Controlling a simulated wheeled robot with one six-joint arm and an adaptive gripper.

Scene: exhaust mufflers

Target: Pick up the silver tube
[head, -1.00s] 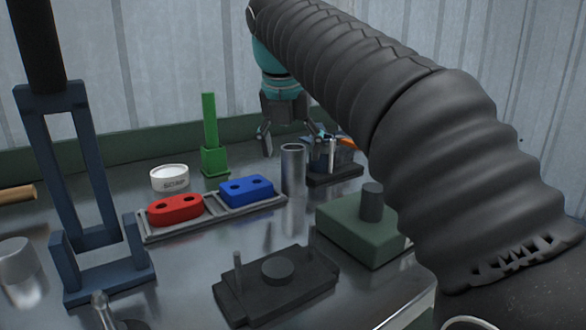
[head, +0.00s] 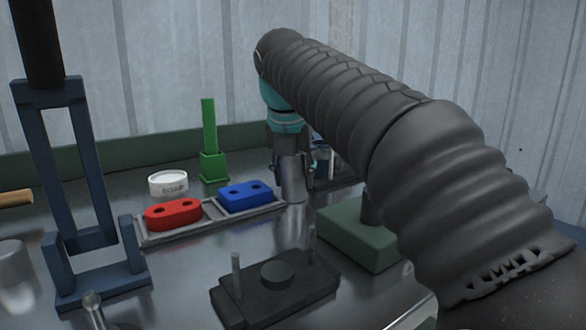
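The silver tube (head: 293,182) stands upright on the metal table, just right of the blue block. My gripper (head: 293,172) is lowered over it from above, with one finger on the left of the tube and the other on the right. The fingers look spread, and a small gap seems to show on the right side. The top of the tube is partly hidden by the gripper, and contact with the fingers is hard to make out.
A grey tray (head: 215,220) holds a red block (head: 173,214) and a blue block (head: 246,195).

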